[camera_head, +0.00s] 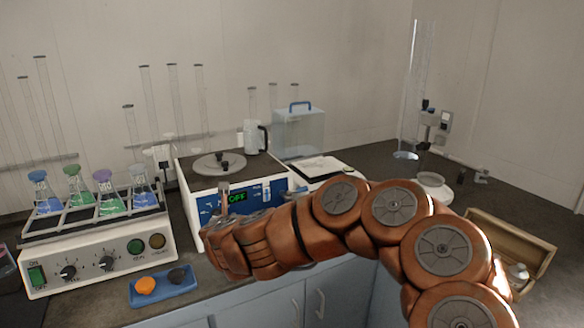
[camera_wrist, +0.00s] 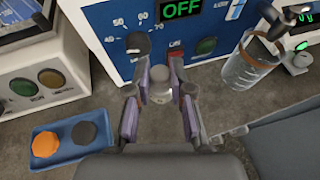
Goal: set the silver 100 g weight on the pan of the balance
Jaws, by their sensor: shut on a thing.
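In the wrist view, my gripper (camera_wrist: 160,80) is shut on a small silver-grey rounded piece that looks like the silver weight (camera_wrist: 160,88). It is held between the fingertips, in front of a blue control panel. In the head view my arm hides the weight and most of the gripper. A white device with a flat pale top, which looks like the balance (camera_head: 322,167), stands behind my arm, right of the blue-panelled machine. The held weight is apart from it.
The blue-panelled machine (camera_head: 186,187) reads OFF. A flask shaker (camera_head: 100,262) stands left, with a blue tray (camera_head: 165,297) in front. A clear vessel (camera_wrist: 246,68) stands right of my fingers. A wooden box (camera_head: 487,225) with another silver piece (camera_head: 517,271) lies right.

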